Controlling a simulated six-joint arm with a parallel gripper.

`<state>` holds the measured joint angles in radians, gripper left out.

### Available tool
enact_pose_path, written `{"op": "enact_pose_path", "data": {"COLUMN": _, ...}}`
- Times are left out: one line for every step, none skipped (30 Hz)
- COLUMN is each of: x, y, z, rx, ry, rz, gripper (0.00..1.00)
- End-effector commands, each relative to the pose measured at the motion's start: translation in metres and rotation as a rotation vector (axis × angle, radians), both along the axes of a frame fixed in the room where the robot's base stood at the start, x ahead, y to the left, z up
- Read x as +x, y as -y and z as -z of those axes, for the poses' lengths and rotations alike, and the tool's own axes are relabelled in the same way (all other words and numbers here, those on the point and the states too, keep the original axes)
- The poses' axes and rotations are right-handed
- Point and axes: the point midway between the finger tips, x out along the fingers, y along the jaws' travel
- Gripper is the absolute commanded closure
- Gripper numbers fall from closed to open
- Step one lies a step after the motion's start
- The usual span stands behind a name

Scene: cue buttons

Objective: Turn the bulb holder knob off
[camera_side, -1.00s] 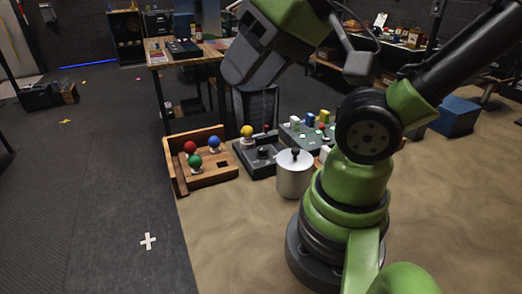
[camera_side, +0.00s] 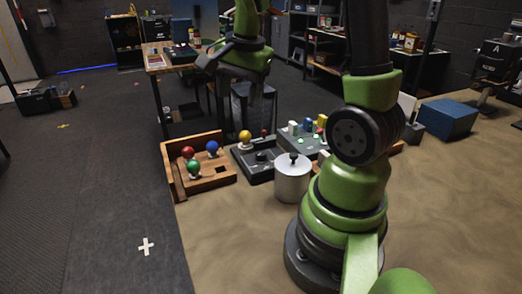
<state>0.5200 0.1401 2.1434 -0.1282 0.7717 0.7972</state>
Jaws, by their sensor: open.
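The bulb holder (camera_side: 253,170) is a low dark box on the sandy-coloured table, left of centre. A yellow bulb (camera_side: 245,137) stands upright at its back left. Its dark knob (camera_side: 262,156) is on top, towards the right; its setting is too small to read. I cannot tell whether the bulb is lit. My gripper (camera_side: 248,103) hangs pointing down above and behind the bulb holder, apart from it. It is open and appears empty; its dark fingers blend into the dark background.
A wooden tray (camera_side: 207,187) with red (camera_side: 188,152), blue (camera_side: 212,146) and green (camera_side: 194,167) bulbs stands left. A button box (camera_side: 300,146) with coloured pieces is right. Open table lies in front.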

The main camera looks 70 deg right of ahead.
Motion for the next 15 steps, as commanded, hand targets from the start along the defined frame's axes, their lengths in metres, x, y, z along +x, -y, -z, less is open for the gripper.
{"op": "enact_pose_path", "data": {"x": -0.001, "y": 0.018, "z": 0.018, "rx": 0.028, "ry": -0.046, "rz": 0.109, "gripper": 0.43}}
{"op": "enact_pose_path", "data": {"x": -0.002, "y": 0.027, "z": 0.027, "rx": 0.04, "ry": -0.063, "rz": 0.17, "gripper": 0.43}}
{"op": "enact_pose_path", "data": {"x": -0.004, "y": 0.038, "z": 0.038, "rx": 0.053, "ry": -0.086, "rz": 0.242, "gripper": 0.43}}
{"op": "enact_pose_path", "data": {"x": -0.006, "y": 0.045, "z": 0.046, "rx": 0.064, "ry": -0.103, "rz": 0.291, "gripper": 0.43}}
{"op": "enact_pose_path", "data": {"x": -0.008, "y": 0.051, "z": 0.053, "rx": 0.073, "ry": -0.116, "rz": 0.336, "gripper": 0.43}}
{"op": "enact_pose_path", "data": {"x": -0.01, "y": 0.058, "z": 0.062, "rx": 0.084, "ry": -0.133, "rz": 0.389, "gripper": 0.43}}
{"op": "enact_pose_path", "data": {"x": -0.012, "y": 0.062, "z": 0.067, "rx": 0.089, "ry": -0.143, "rz": 0.422, "gripper": 0.43}}
{"op": "enact_pose_path", "data": {"x": -0.014, "y": 0.066, "z": 0.072, "rx": 0.094, "ry": -0.151, "rz": 0.449, "gripper": 0.43}}
{"op": "enact_pose_path", "data": {"x": -0.016, "y": 0.07, "z": 0.077, "rx": 0.099, "ry": -0.16, "rz": 0.479, "gripper": 0.43}}
{"op": "enact_pose_path", "data": {"x": -0.017, "y": 0.072, "z": 0.08, "rx": 0.102, "ry": -0.165, "rz": 0.496, "gripper": 0.43}}
{"op": "enact_pose_path", "data": {"x": -0.018, "y": 0.073, "z": 0.082, "rx": 0.105, "ry": -0.168, "rz": 0.508, "gripper": 0.43}}
{"op": "enact_pose_path", "data": {"x": -0.018, "y": 0.074, "z": 0.085, "rx": 0.107, "ry": -0.173, "rz": 0.518, "gripper": 0.43}}
{"op": "enact_pose_path", "data": {"x": -0.019, "y": 0.075, "z": 0.088, "rx": 0.108, "ry": -0.174, "rz": 0.524, "gripper": 0.43}}
{"op": "enact_pose_path", "data": {"x": -0.019, "y": 0.075, "z": 0.09, "rx": 0.108, "ry": -0.175, "rz": 0.527, "gripper": 0.43}}
{"op": "enact_pose_path", "data": {"x": -0.019, "y": 0.075, "z": 0.095, "rx": 0.109, "ry": -0.176, "rz": 0.528, "gripper": 0.43}}
